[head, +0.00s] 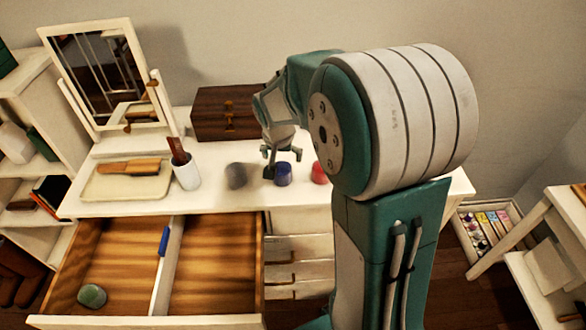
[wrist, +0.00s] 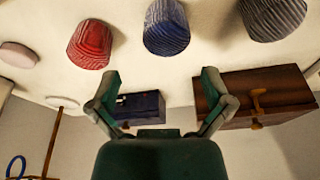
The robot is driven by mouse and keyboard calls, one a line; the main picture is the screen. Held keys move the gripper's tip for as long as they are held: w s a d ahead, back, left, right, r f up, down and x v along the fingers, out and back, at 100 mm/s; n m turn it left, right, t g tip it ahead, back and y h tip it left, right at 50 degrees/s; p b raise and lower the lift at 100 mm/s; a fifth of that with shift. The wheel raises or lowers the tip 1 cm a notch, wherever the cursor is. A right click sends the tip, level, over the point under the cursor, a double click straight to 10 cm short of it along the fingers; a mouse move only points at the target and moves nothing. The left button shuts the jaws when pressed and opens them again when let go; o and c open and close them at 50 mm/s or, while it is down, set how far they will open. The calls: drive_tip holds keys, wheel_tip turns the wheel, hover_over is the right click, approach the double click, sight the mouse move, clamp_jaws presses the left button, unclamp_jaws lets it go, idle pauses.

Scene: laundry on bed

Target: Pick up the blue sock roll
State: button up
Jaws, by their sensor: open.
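The blue sock roll (head: 283,174) stands on the white dresser top, between a grey roll (head: 237,176) and a red roll (head: 319,172). In the wrist view the blue roll (wrist: 166,27) shows ribbed sides and lies beyond the fingertips, roughly centred between them. My gripper (head: 282,160) is open and empty, close to the blue roll in the head view. In the wrist view its two fingers (wrist: 160,88) are spread apart, with nothing between them. The red roll (wrist: 90,45) and grey roll (wrist: 272,18) flank the blue one there.
A wooden box (head: 225,112) stands at the back of the dresser top (head: 215,205). A cup with a brush (head: 186,174), a tray (head: 100,188) and a mirror (head: 105,75) are to the left. The open drawer (head: 215,275) below holds a green roll (head: 92,295).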

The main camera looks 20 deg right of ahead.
sight(283, 173)
drive_tip(key=f, duration=0.1)
drive_tip(key=a+f, duration=0.1)
drive_tip(key=f, duration=0.2)
drive_tip(key=shift+w+a, duration=0.4)
drive_tip(key=d+f, duration=0.1)
drive_tip(key=w+d+f, duration=0.1)
drive_tip(key=f, duration=0.1)
drive_tip(key=d+f, duration=0.1)
drive_tip(key=shift+w+d+f, duration=0.3)
drive_tip(key=shift+w+a+f, duration=0.1)
drive_tip(key=shift+a+f, duration=0.15)
drive_tip(key=shift+a, duration=0.7)
drive_tip(key=shift+c, duration=0.3)
drive_tip(key=c, duration=0.5)
drive_tip(key=shift+d, duration=0.35)
drive_tip(key=c, duration=0.4)
drive_tip(key=shift+d+f, duration=0.1)
drive_tip(key=shift+d, duration=0.2)
drive_tip(key=shift+c, duration=0.2)
